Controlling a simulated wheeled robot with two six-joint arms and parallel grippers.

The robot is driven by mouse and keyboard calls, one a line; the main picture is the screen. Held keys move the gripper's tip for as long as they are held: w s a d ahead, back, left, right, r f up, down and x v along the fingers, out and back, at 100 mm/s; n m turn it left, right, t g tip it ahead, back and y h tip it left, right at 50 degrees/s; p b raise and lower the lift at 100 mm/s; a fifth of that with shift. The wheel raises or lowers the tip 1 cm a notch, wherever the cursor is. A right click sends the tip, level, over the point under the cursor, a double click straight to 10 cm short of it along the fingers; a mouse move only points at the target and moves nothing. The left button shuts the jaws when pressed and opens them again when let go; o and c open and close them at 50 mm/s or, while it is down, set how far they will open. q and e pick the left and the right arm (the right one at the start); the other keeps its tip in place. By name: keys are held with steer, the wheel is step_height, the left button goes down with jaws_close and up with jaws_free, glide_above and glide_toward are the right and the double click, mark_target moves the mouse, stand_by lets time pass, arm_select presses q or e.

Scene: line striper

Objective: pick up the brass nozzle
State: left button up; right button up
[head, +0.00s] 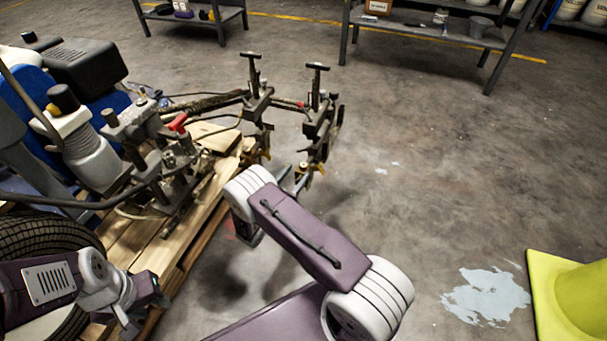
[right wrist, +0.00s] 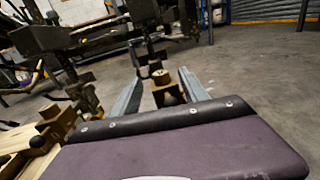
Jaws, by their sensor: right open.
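The brass nozzle (right wrist: 162,88) is a small yellow-brown fitting with a round top, below the dark metal bracket of the striper's spray arm. In the right wrist view it shows between the two grey fingers of my right gripper (right wrist: 161,77). The fingers stand apart, one on each side of it; I cannot tell whether either touches it. In the head view my right gripper (head: 293,178) is at the foot of the spray arm (head: 318,125), partly hidden by my own wrist. My left gripper (head: 143,304) is low at the left, beside the pallet; its jaws are unclear.
The striper stands on a wooden pallet (head: 128,243) at the left, with a black tyre (head: 45,235). A yellow-green cone (head: 575,295) stands at the lower right. Shelves (head: 430,24) stand at the back.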

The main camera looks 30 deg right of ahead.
mark_target(302, 169)
steer(key=shift+w+d, duration=0.2)
steer(key=shift+d, duration=0.05)
steer(key=d+b, duration=0.1)
steer(key=w+d+f+b, duration=0.1)
steer(key=b, duration=0.1)
steer(key=shift+w+d+f+b, duration=0.1)
steer(key=shift+w+d+b, duration=0.05)
steer(key=shift+d+b, duration=0.15)
steer(key=shift+w+d+r+b, duration=0.3)
steer(key=shift+w+d+b, duration=0.15)
steer(key=shift+w+d, duration=0.3)
steer(key=shift+d+r, duration=0.15)
jaws_close()
step_height(302, 169, up, 18)
steer(key=p, duration=1.1)
steer(key=shift+p, duration=0.4)
